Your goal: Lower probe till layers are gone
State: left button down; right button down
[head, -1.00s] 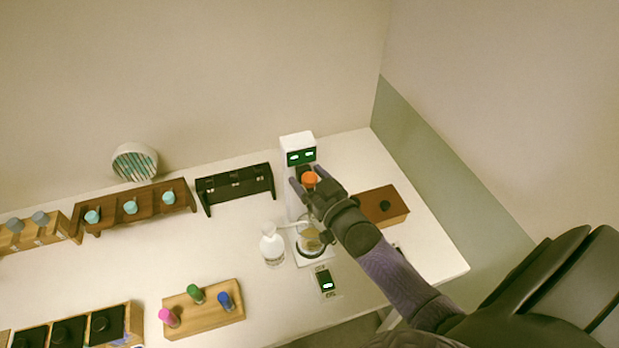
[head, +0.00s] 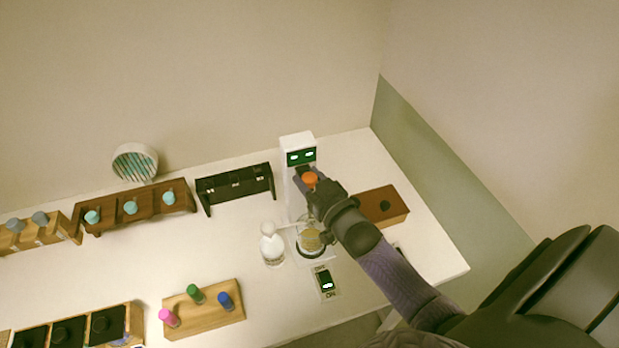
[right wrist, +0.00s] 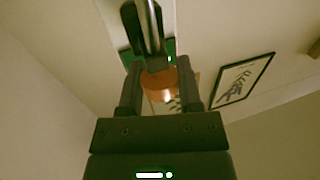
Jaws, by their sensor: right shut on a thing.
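My right gripper (head: 309,187) is shut on the orange-topped probe (head: 310,179), in front of a white stand (head: 297,146) with a green display. In the right wrist view the orange probe part (right wrist: 158,84) sits between the two fingers (right wrist: 158,95). Below the gripper a glass beaker (head: 312,240) with amber-brown contents stands on a pale base. My gripper and wrist partly cover its top. Whether the contents are layered, and where the probe's tip is, I cannot tell. My left gripper is not in view.
A white bottle (head: 272,246) stands close left of the beaker. A brown box (head: 382,206) is behind my wrist at right. A black rack (head: 235,186) and a wooden block with coloured caps (head: 203,310) are to the left.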

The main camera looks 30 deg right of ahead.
aim_at(310, 216)
dwell(0.6)
notch_tip(310, 216, down, 8)
jog(key=b, duration=0.6)
jog(key=shift+r, duration=0.35)
jog(key=shift+c, duration=1.3)
grip_release()
jog(key=shift+s, duration=0.1)
